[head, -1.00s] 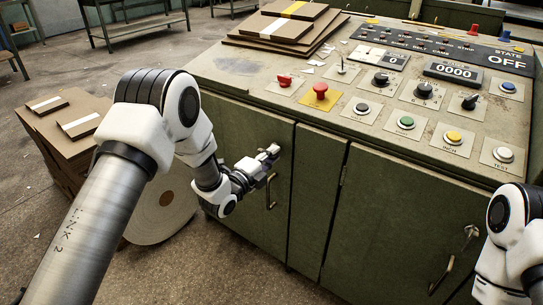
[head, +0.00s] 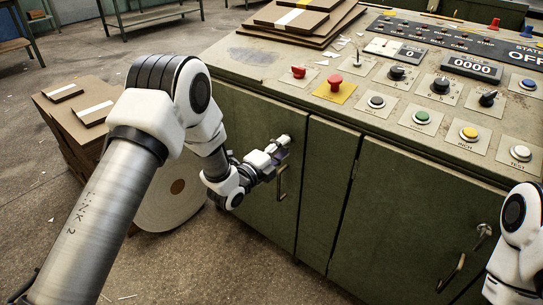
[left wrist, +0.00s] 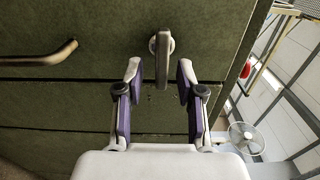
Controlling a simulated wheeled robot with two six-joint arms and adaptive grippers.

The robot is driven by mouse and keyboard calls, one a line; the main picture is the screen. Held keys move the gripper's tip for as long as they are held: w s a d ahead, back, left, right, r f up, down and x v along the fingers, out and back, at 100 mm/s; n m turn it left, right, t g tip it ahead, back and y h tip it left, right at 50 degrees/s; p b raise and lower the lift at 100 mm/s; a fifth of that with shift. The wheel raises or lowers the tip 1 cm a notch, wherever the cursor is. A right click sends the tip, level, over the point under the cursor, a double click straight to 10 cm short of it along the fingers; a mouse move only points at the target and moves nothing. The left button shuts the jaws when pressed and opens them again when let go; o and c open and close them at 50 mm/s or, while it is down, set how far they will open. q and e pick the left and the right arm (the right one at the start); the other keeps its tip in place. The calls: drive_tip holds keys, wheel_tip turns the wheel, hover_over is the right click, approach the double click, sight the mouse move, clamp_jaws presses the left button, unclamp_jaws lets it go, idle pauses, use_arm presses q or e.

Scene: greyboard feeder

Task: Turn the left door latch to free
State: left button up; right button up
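The left door latch is a small grey lever on a round pivot, seen in the left wrist view (left wrist: 162,62). Its lever runs along the picture's vertical there. My left gripper (left wrist: 160,72) is open, with one purple-and-white finger on each side of the lever's end. Contact with the lever cannot be made out. In the head view my left gripper (head: 272,155) is at the upper part of the green left door (head: 243,120) and covers part of the latch. My right gripper is out of frame; only part of my right arm shows.
A bar handle (head: 281,182) sits just below the left latch. The right door (head: 395,215) has its own latch (head: 485,229) and handle. The control panel top (head: 240,65) overhangs above. A white roll (head: 172,200) and stacked boards (head: 75,118) stand left.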

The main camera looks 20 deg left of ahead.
use_arm(q)
drive_tip(key=v, duration=1.1)
drive_tip(key=shift+r, duration=0.1)
drive_tip(key=s+d+f+n+g+y, duration=0.1)
drive_tip(key=s+f+n+g+y, duration=0.2)
drive_tip(key=s+f, duration=0.65)
drive_tip(key=s+d+f+n+g, duration=0.1)
drive_tip(key=s+f+n+g, duration=0.35)
drive_tip(key=f, duration=0.85)
drive_tip(key=s+a+f+n+g+y, duration=0.25)
drive_tip(key=s+n+g, duration=0.25)
drive_tip(key=s+n, duration=0.4)
drive_tip(key=s+a+f+n+g+y, duration=0.1)
drive_tip(key=s+f+n+g, duration=0.2)
drive_tip(key=s+n+g, duration=0.55)
wheel_tip(320, 180, up, 27)
drive_tip(key=s+m+t+p, duration=0.2)
drive_tip(key=t+p, duration=0.2)
drive_tip(key=p, duration=2.3)
